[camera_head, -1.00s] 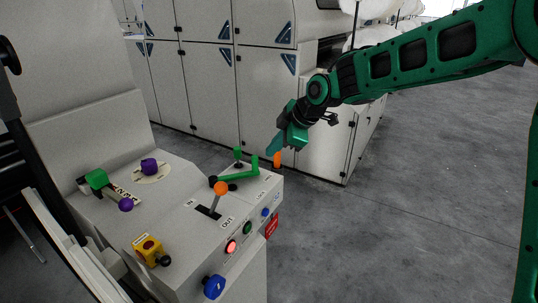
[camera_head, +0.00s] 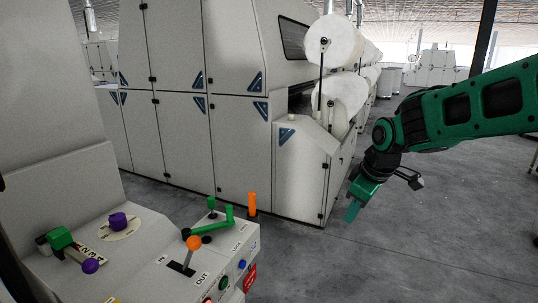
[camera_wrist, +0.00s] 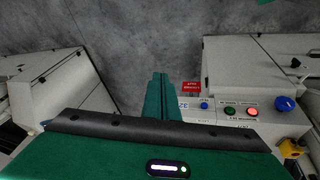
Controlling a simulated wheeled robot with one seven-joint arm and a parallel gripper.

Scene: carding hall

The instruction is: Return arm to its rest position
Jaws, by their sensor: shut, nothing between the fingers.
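My gripper (camera_head: 353,211) is shut and empty. In the head view it hangs over the open floor, to the right of the control console (camera_head: 150,254) and apart from it. In the wrist view my gripper (camera_wrist: 160,84) shows as two green fingers closed together, pointing at the grey floor. My green arm comes in from the right edge of the head view, its wrist bent downward.
The console carries an orange-knobbed lever (camera_head: 194,243), a green lever (camera_head: 230,215), an orange post (camera_head: 252,204) and a purple knob (camera_head: 118,221). A large white machine (camera_head: 235,150) with white rolls (camera_head: 333,42) stands behind. The floor (camera_head: 400,240) at right is clear.

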